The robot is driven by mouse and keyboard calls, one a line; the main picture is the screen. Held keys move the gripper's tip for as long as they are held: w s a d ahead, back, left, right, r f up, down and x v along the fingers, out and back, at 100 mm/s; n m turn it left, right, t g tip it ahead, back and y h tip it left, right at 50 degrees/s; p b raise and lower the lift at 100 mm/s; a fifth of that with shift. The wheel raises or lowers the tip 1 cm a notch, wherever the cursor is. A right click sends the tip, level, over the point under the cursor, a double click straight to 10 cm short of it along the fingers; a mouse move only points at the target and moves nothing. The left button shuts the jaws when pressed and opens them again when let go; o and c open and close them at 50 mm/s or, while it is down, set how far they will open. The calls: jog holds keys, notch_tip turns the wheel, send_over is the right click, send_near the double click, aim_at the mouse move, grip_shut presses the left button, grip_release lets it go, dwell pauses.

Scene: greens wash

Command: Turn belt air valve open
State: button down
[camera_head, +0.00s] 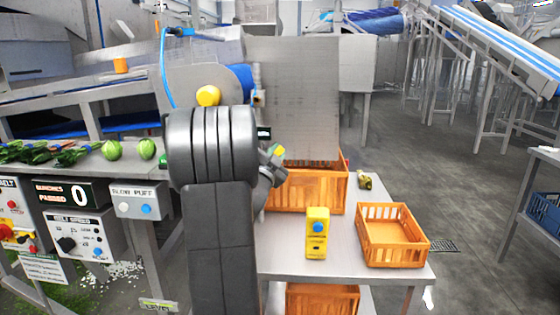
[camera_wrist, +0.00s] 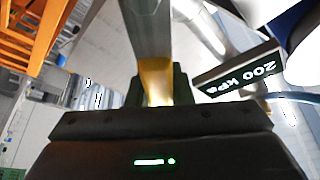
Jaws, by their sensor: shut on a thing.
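In the wrist view, my gripper (camera_wrist: 159,80) is shut on a yellow-orange handle (camera_wrist: 156,72), which I take to be the belt air valve's handle. The handle sits between the two dark fingers, and a grey metal bar runs up the picture beyond it. The valve body is not clear to see. Beside the fingers, at the right, a black display (camera_wrist: 238,74) reads 200 kPa, upside down in this view. In the head view, my gripper (camera_head: 273,158) is partly hidden by my arm, and the small display (camera_head: 264,133) shows just above it.
An orange crate (camera_head: 318,190) stands close to my gripper on the metal table (camera_head: 285,262). A yellow box with a blue button (camera_head: 317,232) and another orange crate (camera_head: 393,239) are nearer. Control panels (camera_head: 78,238) and greens (camera_head: 65,155) are at the left.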

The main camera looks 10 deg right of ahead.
jog(key=shift+a+n, duration=0.2)
jog(key=shift+n, duration=0.2)
jog(key=c, duration=1.3)
grip_release()
jog(key=shift+r, duration=0.1)
